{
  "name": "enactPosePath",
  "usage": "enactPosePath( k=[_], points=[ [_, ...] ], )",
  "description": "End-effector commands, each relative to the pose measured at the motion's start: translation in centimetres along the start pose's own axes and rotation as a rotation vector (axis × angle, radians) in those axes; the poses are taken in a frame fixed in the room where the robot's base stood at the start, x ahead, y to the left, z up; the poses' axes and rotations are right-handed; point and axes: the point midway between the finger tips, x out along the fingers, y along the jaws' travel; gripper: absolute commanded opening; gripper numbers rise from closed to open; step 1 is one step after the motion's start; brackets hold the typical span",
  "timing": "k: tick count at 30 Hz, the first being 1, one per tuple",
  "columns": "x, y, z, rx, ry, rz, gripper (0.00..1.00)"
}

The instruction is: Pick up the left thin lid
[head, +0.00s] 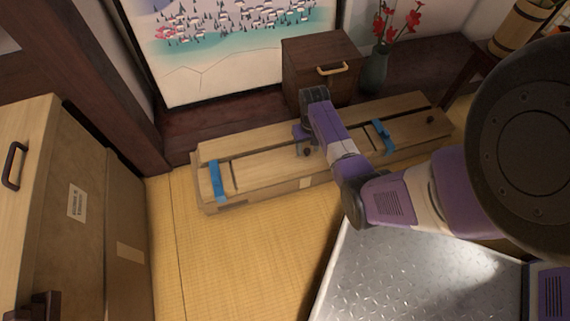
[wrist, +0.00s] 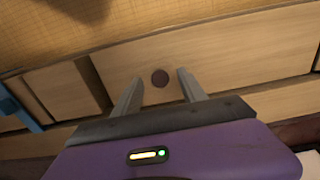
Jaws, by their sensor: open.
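A long, low wooden chest lies against the back wall in the head view. The left thin lid (head: 265,169) is a pale wooden panel on its top with a small round dark knob (head: 307,152). The lid (wrist: 235,60) and its knob (wrist: 160,78) also show in the wrist view. My gripper (head: 304,141) is over the lid at the knob. In the wrist view my gripper (wrist: 161,78) is open, with one finger on each side of the knob and a visible gap to both. Whether the fingertips touch the lid, I cannot tell.
Blue straps cross the chest at its left (head: 216,180) and right (head: 382,137). A second dark knob (head: 430,119) is at its right end. A dark cabinet (head: 320,75) and a vase (head: 374,70) stand behind. The tatami floor (head: 240,250) in front is clear.

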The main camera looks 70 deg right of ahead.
Motion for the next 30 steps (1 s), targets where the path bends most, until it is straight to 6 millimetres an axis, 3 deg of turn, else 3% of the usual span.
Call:
enactPosePath(
  k=[1, 8, 16, 30],
  points=[
    [0.74, 0.01, -0.05, 0.0, 0.001, 0.0, 0.49],
    [0.68, -0.02, -0.06, -0.001, 0.001, 0.0, 0.49],
    [0.67, -0.01, -0.05, -0.001, 0.001, 0.0, 0.0],
    [0.02, -0.02, -0.09, -0.001, 0.002, 0.0, 0.0]
  ],
)
